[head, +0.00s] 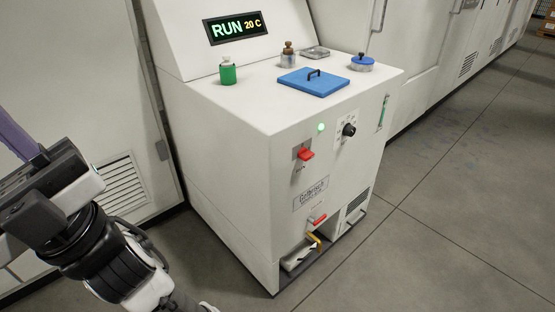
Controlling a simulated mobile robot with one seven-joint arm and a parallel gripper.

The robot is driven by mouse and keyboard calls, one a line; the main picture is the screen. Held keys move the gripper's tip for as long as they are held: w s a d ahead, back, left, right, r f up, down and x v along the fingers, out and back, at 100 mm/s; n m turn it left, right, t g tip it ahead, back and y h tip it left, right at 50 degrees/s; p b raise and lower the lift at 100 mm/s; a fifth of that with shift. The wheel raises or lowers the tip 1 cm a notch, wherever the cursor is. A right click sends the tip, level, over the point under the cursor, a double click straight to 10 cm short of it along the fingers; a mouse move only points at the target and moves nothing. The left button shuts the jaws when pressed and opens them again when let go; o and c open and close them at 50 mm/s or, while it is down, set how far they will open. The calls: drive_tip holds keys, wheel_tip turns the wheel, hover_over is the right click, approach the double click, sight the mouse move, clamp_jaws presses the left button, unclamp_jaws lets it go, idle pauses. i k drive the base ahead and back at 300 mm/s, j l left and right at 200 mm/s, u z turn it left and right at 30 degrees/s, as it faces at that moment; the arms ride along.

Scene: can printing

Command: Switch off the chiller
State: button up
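The chiller (225,120) is a white cabinet in the middle of the head view. Its display (236,27) reads "RUN 20 C". A green lamp (320,127) is lit on its front. Below and left of the lamp is a red switch lever (305,154) on a small plate. Right of the lamp is a black knob (349,130) on a marked dial. My gripper (18,140) is at the left edge, well left of the chiller and touching nothing visible. Its fingers run out of the picture, so its opening is not clear.
A blue lid (313,82), green bottle (228,72), brown-capped jar (288,56) and blue-capped pot (361,63) are on the chiller's top. A red-handled valve (317,220) sits low in front. White cabinets (425,60) stand behind. The floor (450,220) at right is clear.

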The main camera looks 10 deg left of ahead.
sight(304, 154)
drive_tip(key=i+l+z, duration=0.4)
drive_tip(key=i+l, duration=0.3)
